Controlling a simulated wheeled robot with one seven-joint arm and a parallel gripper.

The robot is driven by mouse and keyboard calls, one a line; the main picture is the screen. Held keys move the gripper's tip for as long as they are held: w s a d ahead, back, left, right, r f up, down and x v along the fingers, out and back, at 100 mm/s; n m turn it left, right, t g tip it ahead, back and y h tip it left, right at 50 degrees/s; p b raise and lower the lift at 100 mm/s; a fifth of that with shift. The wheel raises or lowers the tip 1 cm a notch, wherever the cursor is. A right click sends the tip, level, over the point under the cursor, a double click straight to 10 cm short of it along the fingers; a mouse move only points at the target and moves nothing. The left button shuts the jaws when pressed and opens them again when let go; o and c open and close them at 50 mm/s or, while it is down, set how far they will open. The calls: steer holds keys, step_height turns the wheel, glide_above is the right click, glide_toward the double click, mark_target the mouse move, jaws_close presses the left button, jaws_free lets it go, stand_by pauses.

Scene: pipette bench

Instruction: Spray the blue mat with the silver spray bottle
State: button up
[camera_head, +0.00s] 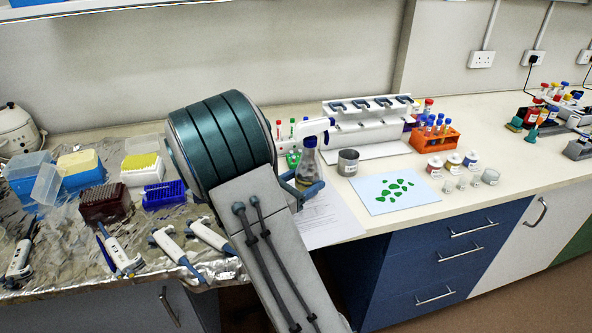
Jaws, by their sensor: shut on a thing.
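The silver spray bottle (308,160) stands upright near the middle of the bench, with a white and blue spray head (316,129) whose nozzle end is to the right. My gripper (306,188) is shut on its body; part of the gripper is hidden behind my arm. The bottle is left of the blue mat (376,205) and apart from it. The mat is a pale blue sheet lying flat near the front edge, with several green pieces (396,188) on it. I cannot tell whether the bottle's base touches the bench.
A metal beaker (348,162) stands between bottle and mat. A paper sheet (335,222) lies below the bottle. Behind are a white pipette stand (372,125) and an orange tube rack (436,140). Small jars (452,161) stand right of the mat. Pipettes and tip boxes crowd the left.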

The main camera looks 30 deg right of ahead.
steer(key=shift+s+d+f+b, duration=0.1)
steer(key=shift+d+f+b, duration=0.05)
steer(key=shift+f+b, duration=2.45)
steer(key=shift+f, duration=0.4)
steer(key=shift+f, duration=0.3)
steer(key=o, duration=1.5)
steer(key=v, duration=0.6)
steer(key=shift+b, duration=0.4)
steer(key=shift+v, duration=0.85)
